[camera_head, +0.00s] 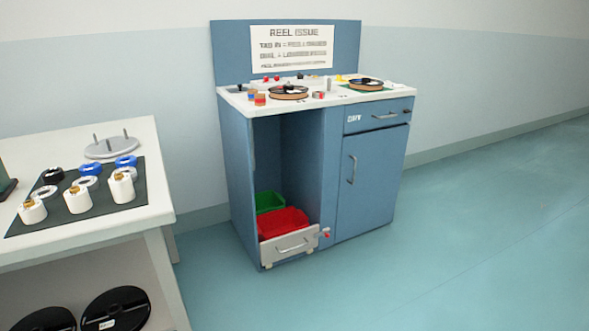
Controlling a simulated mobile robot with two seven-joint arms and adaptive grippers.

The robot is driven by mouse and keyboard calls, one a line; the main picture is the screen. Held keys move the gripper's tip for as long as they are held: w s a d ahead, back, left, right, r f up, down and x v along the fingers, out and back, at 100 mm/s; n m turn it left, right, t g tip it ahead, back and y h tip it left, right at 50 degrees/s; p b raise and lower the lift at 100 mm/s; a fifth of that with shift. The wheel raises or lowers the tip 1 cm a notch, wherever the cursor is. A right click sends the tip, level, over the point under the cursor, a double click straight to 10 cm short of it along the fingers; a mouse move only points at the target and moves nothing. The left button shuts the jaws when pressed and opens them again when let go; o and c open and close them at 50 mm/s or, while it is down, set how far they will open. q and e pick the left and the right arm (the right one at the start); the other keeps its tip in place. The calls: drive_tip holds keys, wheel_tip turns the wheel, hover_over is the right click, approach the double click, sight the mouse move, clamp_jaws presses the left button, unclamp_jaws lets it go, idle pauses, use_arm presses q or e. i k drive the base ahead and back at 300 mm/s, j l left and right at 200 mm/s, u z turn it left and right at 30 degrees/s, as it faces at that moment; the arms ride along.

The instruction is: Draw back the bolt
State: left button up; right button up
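A blue station cabinet (372,185) stands against the wall beyond the white table. In its open left bay, a low pull-out with a white front (290,246) and a bar handle holds a red bin (283,222) and a green bin (268,202). A small fitting with a red knob (327,234) sits at the right end of that front, beside the cabinet's middle post. It looks like the bolt, but it is too small to tell its position. Neither of my grippers is in view.
A white table (95,236) at the left carries a dark mat with several spools, and black reels (115,308) lie below. The cabinet top (340,97) holds reels and small parts. A door and a drawer (378,115) are at its right. The floor (430,260) in front is clear.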

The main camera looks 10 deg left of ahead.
sight(320, 234)
drive_tip(key=i+l, duration=0.15)
drive_tip(key=i, duration=0.35)
drive_tip(key=i+l+z, duration=0.1)
drive_tip(key=i, duration=0.35)
drive_tip(key=i+j+z, duration=0.1)
drive_tip(key=i, duration=0.35)
drive_tip(key=i+j, duration=0.25)
drive_tip(key=i, duration=0.15)
drive_tip(key=i+j+z, duration=0.15)
drive_tip(key=i, duration=0.3)
drive_tip(key=i+j, duration=0.15)
drive_tip(key=j, duration=0.15)
drive_tip(key=i+j, duration=0.15)
drive_tip(key=j, duration=0.2)
drive_tip(key=z, duration=0.05)
